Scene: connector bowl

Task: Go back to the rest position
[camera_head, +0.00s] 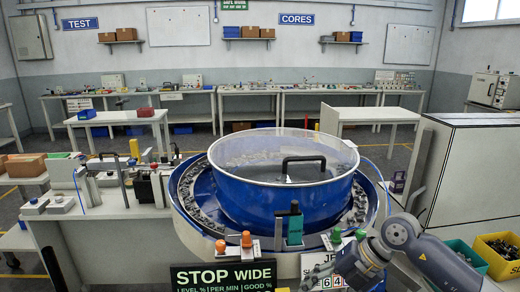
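My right arm comes in at the lower right, and its grey and dark end, the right gripper (352,268), is low in front of the bowl feeder. Its fingers are not clear enough to tell open from shut, and I see nothing held in it. My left gripper is not in view. The blue connector bowl (262,205) stands in the middle, with a clear lid (245,160) on it and a black handle (303,160) on the lid. Small dark parts lie in the track around the bowl.
A "STOP WIDE" sign (222,277) and orange and green knobs sit at the bowl's front edge. Green (466,256) and yellow (500,258) bins stand at the lower right beside my arm. A bench with devices (100,190) is on the left. A white cabinet (465,170) is on the right.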

